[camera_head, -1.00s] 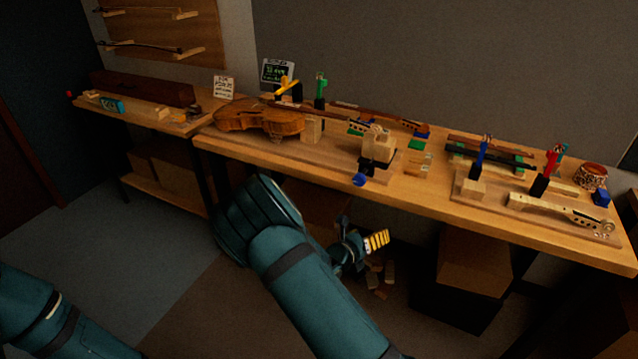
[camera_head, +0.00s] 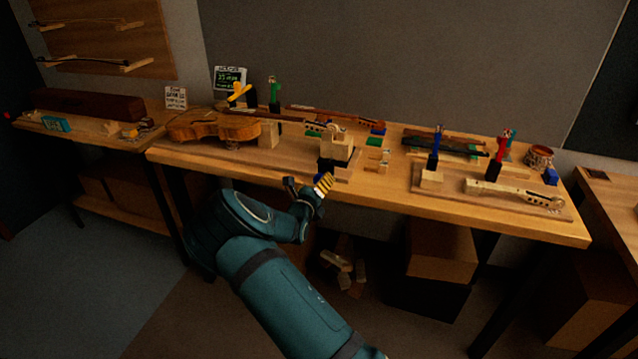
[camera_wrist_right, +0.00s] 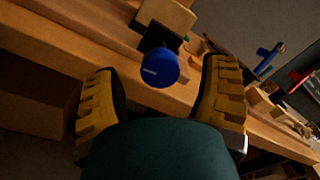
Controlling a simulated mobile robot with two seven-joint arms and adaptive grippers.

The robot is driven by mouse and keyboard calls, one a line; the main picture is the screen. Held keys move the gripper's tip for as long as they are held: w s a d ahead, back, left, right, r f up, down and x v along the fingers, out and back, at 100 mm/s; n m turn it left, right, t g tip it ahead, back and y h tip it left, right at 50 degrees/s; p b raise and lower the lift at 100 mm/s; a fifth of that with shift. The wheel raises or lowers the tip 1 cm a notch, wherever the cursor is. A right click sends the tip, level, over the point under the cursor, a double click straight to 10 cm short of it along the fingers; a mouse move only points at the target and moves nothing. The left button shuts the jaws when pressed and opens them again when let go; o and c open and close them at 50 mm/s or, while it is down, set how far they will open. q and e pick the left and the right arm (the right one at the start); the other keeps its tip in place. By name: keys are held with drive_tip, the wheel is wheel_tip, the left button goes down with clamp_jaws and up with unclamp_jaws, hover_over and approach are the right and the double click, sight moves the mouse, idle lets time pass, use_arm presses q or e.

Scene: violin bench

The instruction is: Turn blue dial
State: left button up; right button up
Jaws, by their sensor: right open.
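The blue dial (camera_wrist_right: 158,68) is a round blue knob with a short pale mark on its face. It sits on a dark mount at the bench's front edge. In the head view only a bit of the blue dial (camera_head: 320,177) shows behind my right gripper (camera_head: 322,186). In the right wrist view my right gripper (camera_wrist_right: 162,97) is open, with one yellow ribbed finger on each side of the dial's position. The dial appears ahead, between the fingertips; I cannot tell whether they touch it. My left gripper is not in view.
The wooden bench (camera_head: 480,222) holds a violin (camera_head: 212,127) at left, a wooden block on the dark mount (camera_head: 338,145), and a violin neck (camera_head: 513,190) at right. Upright blue and red-handled tools stand near it. Boxes (camera_head: 440,252) lie under the bench.

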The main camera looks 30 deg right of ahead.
drive_tip(key=shift+x, duration=1.15)
drive_tip(key=c, duration=1.2)
